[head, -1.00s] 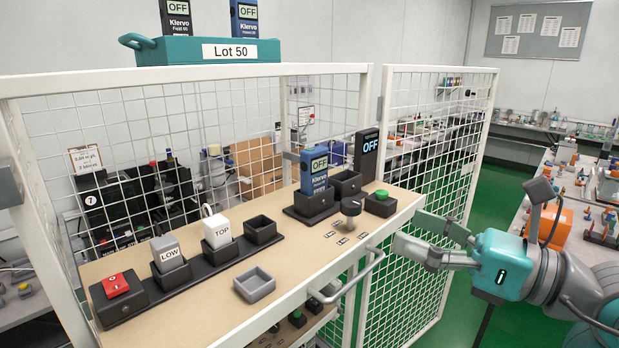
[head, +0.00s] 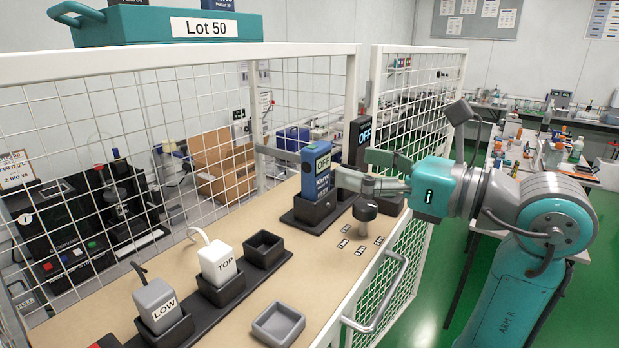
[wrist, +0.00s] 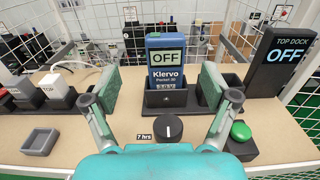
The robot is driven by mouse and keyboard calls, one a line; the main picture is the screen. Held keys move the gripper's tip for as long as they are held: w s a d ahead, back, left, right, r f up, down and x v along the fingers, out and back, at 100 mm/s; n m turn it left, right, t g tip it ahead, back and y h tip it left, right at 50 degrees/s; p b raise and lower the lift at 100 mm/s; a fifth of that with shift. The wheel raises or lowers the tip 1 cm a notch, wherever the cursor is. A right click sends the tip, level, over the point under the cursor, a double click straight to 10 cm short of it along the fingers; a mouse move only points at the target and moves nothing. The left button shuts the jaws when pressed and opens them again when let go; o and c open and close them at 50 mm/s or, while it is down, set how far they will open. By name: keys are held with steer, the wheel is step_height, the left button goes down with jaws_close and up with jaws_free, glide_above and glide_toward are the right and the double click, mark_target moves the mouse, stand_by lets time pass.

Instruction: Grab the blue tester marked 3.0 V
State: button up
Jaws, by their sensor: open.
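A blue tester (head: 316,175) stands upright in a black holder (head: 313,213) on the bench. In the wrist view the blue tester (wrist: 167,62) shows OFF on its screen and "Klervo Pocket 30" below. I can read no 3.0 V on it. My gripper (head: 362,168) is open and empty, just right of the tester in the head view. In the wrist view my gripper (wrist: 155,92) has its two pads apart, left and right of the tester's outline, with the tester ahead between them. No contact shows.
A black TOP DOCK post (wrist: 283,62) stands right of the tester. A dark knob (wrist: 168,129) and green button (wrist: 240,131) sit in front. White TOP (head: 217,263) and grey LOW (head: 157,305) blocks stand left. Wire mesh fencing surrounds the bench. A teal Lot 50 bin (head: 120,25) is above.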

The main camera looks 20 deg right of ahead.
mark_target(324, 151)
steer(key=x, duration=0.3)
steer(key=shift+w+d+r+x, duration=0.1)
steer(key=shift+x, duration=0.75)
steer(key=shift+w+d+r+x, duration=0.1)
steer(key=shift+x, duration=0.8)
steer(key=shift+w+d+r+x, duration=0.1)
steer(key=shift+r+x, duration=0.05)
steer(key=shift+x, duration=0.7)
jaws_close()
